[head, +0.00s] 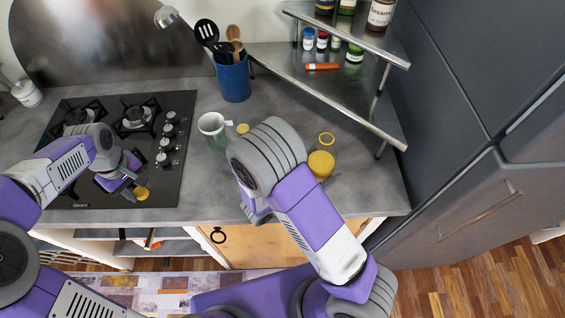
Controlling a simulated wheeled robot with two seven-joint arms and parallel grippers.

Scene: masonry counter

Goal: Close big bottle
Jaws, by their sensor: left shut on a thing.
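My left gripper (130,186) is over the front right of the cooktop, shut on a small round yellow lid (141,193) at its fingertips. An open pale vessel (212,124) with a wide round mouth stands right of the cooktop; it may be the big bottle, but my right wrist is close to it and its lower body is hard to make out. My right gripper (258,211) points down near the counter's front edge. Its wrist hides most of it, so its jaws and anything between them are unclear.
A jar with yellow contents or top (321,164) and a yellow ring-shaped lid (326,139) are right of my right wrist. Another small yellow piece (243,128) lies beside the pale vessel. A blue utensil holder (233,80) and a metal corner shelf (345,88) stand behind.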

